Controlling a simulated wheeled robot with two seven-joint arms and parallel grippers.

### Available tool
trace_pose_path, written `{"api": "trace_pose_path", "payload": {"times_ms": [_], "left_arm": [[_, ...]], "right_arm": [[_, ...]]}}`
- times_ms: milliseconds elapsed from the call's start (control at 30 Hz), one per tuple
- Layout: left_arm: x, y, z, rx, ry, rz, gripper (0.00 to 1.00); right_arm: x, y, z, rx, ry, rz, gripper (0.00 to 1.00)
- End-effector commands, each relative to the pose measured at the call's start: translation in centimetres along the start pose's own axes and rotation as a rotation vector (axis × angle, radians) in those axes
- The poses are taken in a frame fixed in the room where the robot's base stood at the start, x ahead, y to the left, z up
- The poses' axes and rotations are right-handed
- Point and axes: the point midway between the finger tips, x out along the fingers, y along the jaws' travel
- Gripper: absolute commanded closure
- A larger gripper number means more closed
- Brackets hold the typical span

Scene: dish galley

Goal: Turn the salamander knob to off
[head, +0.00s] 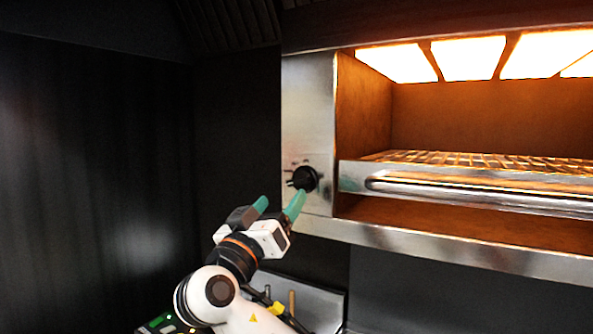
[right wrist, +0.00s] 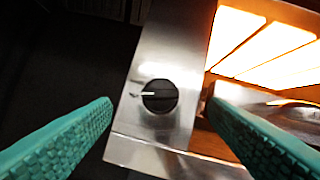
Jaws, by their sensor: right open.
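The salamander (head: 430,215) is a steel grill unit with its heating panels glowing bright orange-white. Its round black knob (head: 305,179) sits on the steel panel left of the opening. In the right wrist view the knob (right wrist: 159,96) shows a pale pointer line aimed left, towards small marks on the panel. My right gripper (head: 278,203) has teal fingers spread open, just below and left of the knob in the head view. In the right wrist view the knob lies between and beyond the open fingers (right wrist: 160,125), with nothing held. My left gripper is not in view.
A wire rack (head: 470,160) with a steel front handle bar (head: 470,190) sits inside the salamander, right of the knob. A dark wall (head: 95,170) is on the left. A steel surface (head: 318,300) with small items lies below.

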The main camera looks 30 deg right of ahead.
Motion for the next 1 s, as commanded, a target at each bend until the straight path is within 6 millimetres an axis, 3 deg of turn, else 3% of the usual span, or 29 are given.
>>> {"api": "trace_pose_path", "payload": {"times_ms": [33, 333, 500, 833, 1000], "left_arm": [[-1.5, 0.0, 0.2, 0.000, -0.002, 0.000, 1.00], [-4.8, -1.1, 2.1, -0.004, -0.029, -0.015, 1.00], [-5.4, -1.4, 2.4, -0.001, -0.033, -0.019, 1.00], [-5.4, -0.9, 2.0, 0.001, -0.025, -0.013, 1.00], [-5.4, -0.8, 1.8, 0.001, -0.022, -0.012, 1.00]], "right_arm": [[1.5, -0.3, 0.7, -0.006, -0.001, -0.005, 0.31], [6.3, -0.1, 0.4, -0.006, 0.000, -0.002, 0.31], [7.5, 0.0, 0.1, -0.004, 0.000, 0.000, 0.31], [7.7, 0.1, -0.1, -0.001, 0.000, 0.001, 0.31], [7.7, 0.1, 0.0, -0.001, 0.000, 0.001, 0.57]]}}
